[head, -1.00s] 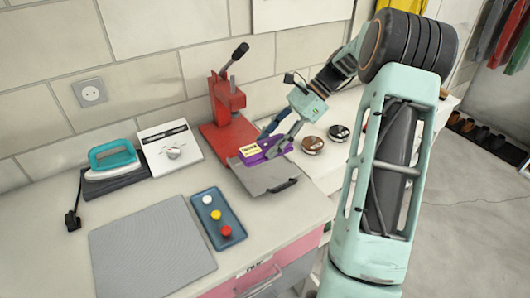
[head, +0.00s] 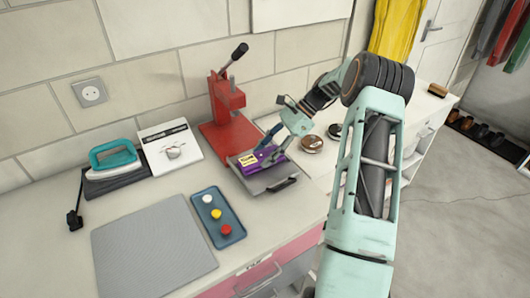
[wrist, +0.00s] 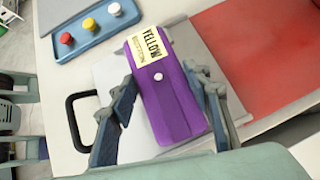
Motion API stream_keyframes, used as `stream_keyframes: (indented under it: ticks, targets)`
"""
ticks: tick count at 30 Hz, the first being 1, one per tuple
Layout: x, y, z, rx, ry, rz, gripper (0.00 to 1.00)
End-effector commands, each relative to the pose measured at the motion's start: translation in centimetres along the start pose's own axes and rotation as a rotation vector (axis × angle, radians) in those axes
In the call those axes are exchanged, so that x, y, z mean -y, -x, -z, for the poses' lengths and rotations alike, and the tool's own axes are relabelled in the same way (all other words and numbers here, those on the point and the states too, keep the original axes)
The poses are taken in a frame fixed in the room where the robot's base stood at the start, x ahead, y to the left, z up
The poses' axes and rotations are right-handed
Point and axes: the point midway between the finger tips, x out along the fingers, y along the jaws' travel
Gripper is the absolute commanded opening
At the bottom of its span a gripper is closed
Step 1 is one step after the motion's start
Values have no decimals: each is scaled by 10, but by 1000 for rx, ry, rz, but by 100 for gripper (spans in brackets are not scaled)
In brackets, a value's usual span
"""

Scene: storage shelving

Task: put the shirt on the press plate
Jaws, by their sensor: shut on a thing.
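The shirt (head: 261,159) is a folded purple bundle with a white button and a pale label reading "YELLOW BUTTON"; it also shows in the wrist view (wrist: 178,105). My gripper (head: 269,150) is shut on it, with one finger on each side in the wrist view (wrist: 166,85). The shirt is over the grey press plate (head: 270,180), which has a black handle at its front. I cannot tell whether the shirt touches the plate. The fingers hide part of the shirt's sides.
The red press (head: 222,105) stands behind the plate. A blue tray (head: 204,228) with white, yellow and red buttons lies to the left, beside a grey mat (head: 150,245). A teal iron (head: 114,158) and a white box (head: 170,145) are further left. Round tins stand to the right.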

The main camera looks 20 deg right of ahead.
Motion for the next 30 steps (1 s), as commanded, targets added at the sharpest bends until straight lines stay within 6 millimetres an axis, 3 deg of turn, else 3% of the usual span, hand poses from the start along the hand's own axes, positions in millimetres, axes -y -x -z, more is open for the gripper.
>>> stream_keyframes:
  ticks: [3, 4, 9, 20, 23, 30]
  targets:
    - [0, 0, -1, 0, 1, 1, 4]
    - [0, 0, 0, 0, 0, 1, 45]
    - [0, 0, 0, 0, 0, 1, 63]
    - [1, 6, 0, -1, 0, 2, 63]
    - [1, 18, 0, -2, 0, 4, 63]
    - [1, 70, 1, -2, 0, 4, 63]
